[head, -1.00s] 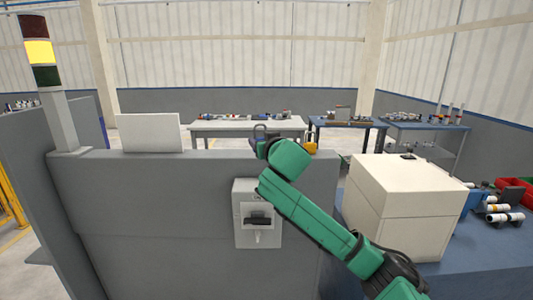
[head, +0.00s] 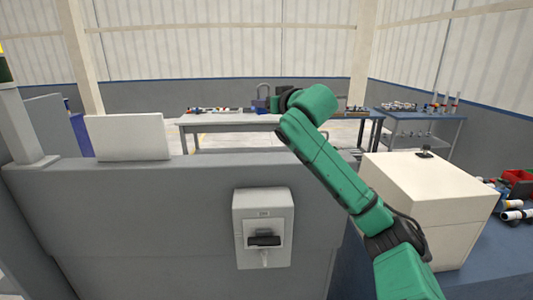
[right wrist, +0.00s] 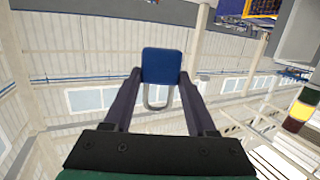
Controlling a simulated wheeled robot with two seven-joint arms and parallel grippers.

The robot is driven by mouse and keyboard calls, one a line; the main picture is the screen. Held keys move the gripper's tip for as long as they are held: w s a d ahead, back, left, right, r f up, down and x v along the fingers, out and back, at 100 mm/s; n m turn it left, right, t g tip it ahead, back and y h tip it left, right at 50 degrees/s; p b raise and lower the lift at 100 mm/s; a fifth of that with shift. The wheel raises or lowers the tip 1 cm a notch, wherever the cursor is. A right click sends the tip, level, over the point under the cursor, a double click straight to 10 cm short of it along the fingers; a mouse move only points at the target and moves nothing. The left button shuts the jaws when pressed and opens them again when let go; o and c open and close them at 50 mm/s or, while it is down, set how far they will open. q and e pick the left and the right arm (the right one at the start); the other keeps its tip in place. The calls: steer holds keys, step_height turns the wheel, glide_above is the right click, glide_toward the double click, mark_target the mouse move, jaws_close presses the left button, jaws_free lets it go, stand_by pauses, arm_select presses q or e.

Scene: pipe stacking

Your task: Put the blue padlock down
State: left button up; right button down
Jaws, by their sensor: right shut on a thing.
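The blue padlock (right wrist: 164,65) is between the fingertips of my right gripper (right wrist: 160,80) in the right wrist view. Its blue body points away from the wrist and its grey shackle points back toward the palm. The fingers are shut on it. In the head view the padlock (head: 262,105) is small, at the end of my green right arm. It is held up above the top of the grey panel, in line with the far white table. The right gripper is mostly hidden behind the arm there. My left gripper is not in view.
A grey switch box (head: 264,205) with a black handle is on the grey panel (head: 150,220). A cream box (head: 430,200) stands on the blue bench at right. Behind are a white table (head: 215,122) and a blue table (head: 420,123) holding parts.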

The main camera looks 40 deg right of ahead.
glide_above(266, 160)
steer(key=s, duration=0.1)
step_height(266, 160, down, 6)
steer(key=f, duration=0.2)
steer(key=shift+w+f, duration=0.35)
steer(key=f, duration=0.4)
steer(key=shift+w+d+f, duration=0.1)
steer(key=shift+w+f, duration=0.15)
steer(key=shift+w, duration=0.05)
steer(key=shift+s+f, duration=0.2)
steer(key=shift+f, duration=0.1)
steer(key=shift+s, duration=0.1)
steer(key=shift+f, duration=0.1)
steer(key=shift+c, duration=1)
jaws_free()
steer(key=shift+w+f, duration=0.1)
steer(key=shift+w, duration=0.1)
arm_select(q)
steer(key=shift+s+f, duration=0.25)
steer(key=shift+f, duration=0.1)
arm_select(e)
steer(key=shift+s, duration=0.1)
